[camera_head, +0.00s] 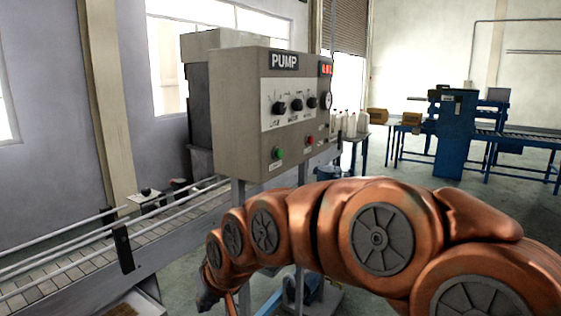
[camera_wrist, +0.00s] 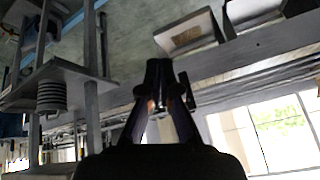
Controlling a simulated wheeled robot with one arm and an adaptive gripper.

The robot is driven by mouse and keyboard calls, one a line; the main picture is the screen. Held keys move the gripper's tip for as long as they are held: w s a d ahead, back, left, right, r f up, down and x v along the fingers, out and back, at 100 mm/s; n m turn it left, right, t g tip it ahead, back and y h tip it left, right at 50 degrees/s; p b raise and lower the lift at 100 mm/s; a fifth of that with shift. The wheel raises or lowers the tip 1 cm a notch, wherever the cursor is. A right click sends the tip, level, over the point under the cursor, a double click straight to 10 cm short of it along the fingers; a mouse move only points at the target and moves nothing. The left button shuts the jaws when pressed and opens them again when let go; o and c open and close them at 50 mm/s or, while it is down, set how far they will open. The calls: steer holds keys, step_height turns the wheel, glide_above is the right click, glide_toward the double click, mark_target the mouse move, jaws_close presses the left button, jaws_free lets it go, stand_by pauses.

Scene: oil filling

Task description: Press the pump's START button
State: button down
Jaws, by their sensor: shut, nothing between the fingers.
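The grey pump control box (camera_head: 235,110) stands on posts and carries a "PUMP" sign (camera_head: 284,61). A green button (camera_head: 278,153) is at its lower left front and a red button (camera_head: 309,140) is to the right. Their small labels are too small to read. My gripper hangs low at the end of my copper arm, below and left of the green button and apart from the box; the arm partly hides it in the head view. In the wrist view my gripper (camera_wrist: 160,72) has its fingers together and empty. I cannot make out the buttons in the wrist view.
A railed conveyor (camera_head: 80,265) runs at the left behind my gripper. White bottles (camera_head: 350,123) and a blue machine (camera_head: 455,125) are farther back. The space before the buttons looks clear.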

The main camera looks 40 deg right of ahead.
steer(key=w+d+r+m+t+h+b, duration=0.1)
steer(key=w+d+r+m+t+b, duration=0.1)
steer(key=w+d+r+t, duration=0.55)
steer(key=m+t+h+b, duration=0.2)
steer(key=m+t+h, duration=0.1)
steer(key=m+h, duration=0.25)
glide_toward(279, 154)
steer(key=w+a+f, duration=0.2)
steer(key=a+f, duration=0.2)
steer(key=s+d+r+m+h, duration=0.1)
steer(key=s+d+m+h, duration=0.1)
steer(key=d, duration=0.3)
steer(key=s+d+r+m+h+b, duration=0.1)
steer(key=s+d+r+h, duration=0.1)
steer(key=d, duration=0.4)
steer(key=shift+s+r+m, duration=0.3)
steer(key=shift+s+m, duration=0.05)
steer(key=w+a+p, duration=0.2)
steer(key=w+p, duration=0.4)
steer(key=w, duration=0.2)
steer(key=shift+w+a, duration=0.25)
